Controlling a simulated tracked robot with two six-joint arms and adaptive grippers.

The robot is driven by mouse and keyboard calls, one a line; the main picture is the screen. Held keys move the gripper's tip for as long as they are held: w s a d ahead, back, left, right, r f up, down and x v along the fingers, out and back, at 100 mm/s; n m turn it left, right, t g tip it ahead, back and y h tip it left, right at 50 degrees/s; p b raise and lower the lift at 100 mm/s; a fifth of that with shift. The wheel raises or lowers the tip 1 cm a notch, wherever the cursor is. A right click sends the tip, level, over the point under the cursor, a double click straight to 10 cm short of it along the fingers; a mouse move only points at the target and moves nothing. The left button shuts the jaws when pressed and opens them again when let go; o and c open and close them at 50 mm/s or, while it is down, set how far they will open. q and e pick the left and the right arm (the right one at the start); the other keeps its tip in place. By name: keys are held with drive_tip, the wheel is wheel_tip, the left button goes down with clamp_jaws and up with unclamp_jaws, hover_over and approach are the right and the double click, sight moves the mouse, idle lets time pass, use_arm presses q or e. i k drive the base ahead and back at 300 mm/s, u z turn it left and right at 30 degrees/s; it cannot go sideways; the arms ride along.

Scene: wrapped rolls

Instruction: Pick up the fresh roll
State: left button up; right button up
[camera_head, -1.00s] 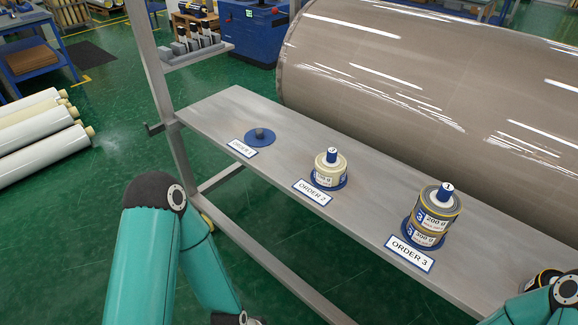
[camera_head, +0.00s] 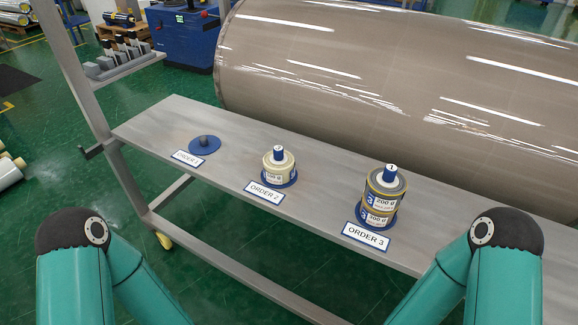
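A huge brown, glossy wrapped roll (camera_head: 330,70) lies behind the bench and runs out of the right edge. Small rolls stand upright on blue discs on the bench: one cream roll (camera_head: 278,163) at ORDER 2 and two stacked, labelled rolls (camera_head: 382,197) at ORDER 3. I cannot tell which roll is the fresh one. My two teal arms show at the lower left and lower right, but both grippers are out of view.
The grey metal bench (camera_head: 150,118) runs diagonally across, with a post and a small shelf (camera_head: 125,64) of dark-topped items at its left end. A blue machine (camera_head: 182,35) stands behind. The green floor (camera_head: 60,170) at left is mostly clear.

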sight(279, 168)
drive_tip(key=u, duration=0.3)
drive_tip(key=i, duration=0.2)
drive_tip(key=z, duration=2.75)
drive_tip(key=k, duration=1.5)
drive_tip(key=u, duration=0.85)
drive_tip(key=i, duration=1)
drive_tip(key=u, duration=0.05)
